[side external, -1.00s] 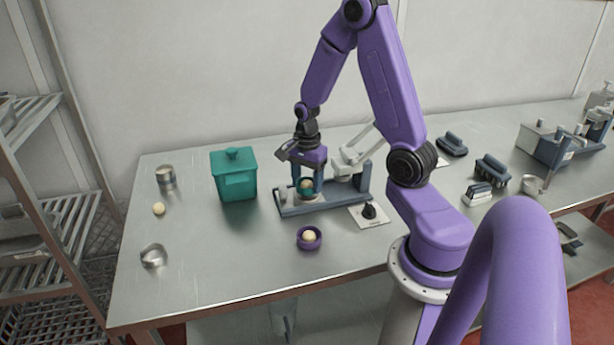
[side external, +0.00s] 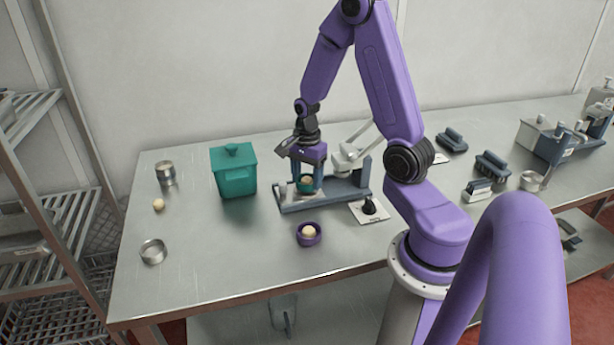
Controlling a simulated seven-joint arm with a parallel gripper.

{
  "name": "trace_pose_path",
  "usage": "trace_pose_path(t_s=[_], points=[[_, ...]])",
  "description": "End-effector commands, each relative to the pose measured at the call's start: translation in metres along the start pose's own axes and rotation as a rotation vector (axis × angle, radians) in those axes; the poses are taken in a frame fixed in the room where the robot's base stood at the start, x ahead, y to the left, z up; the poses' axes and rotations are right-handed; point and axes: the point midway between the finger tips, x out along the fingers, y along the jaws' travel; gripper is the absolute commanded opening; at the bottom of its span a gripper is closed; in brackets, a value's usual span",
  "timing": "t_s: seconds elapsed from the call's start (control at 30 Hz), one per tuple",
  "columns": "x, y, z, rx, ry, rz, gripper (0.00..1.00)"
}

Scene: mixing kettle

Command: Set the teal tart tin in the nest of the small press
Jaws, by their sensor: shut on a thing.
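The teal tart tin (side external: 305,188) holds a pale dough ball and sits between the fingers of my gripper (side external: 306,181), which is shut on it. My gripper points down over the left part of the small press (side external: 345,192), a blue-grey base with a pale lever head to the right of my fingers. The tin appears level, just over or at the light nest plate (side external: 316,196). I cannot tell whether it touches the plate, since the fingers and tin cover most of the nest.
A purple tin with a dough ball (side external: 309,235) stands in front of the press. A black knob on a white card (side external: 369,207) lies at its right front. A teal lidded box (side external: 234,172) stands left. Metal rings (side external: 152,252) and a loose ball (side external: 158,204) lie further left.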

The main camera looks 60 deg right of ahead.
Motion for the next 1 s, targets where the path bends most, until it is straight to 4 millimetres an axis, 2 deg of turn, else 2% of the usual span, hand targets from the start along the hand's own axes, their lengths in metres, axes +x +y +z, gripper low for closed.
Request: trace_pose_path(t_s=[1.0], points=[[0.0062, 0.0003, -0.0002, 0.001, 0.0, 0.0, 0.31]])
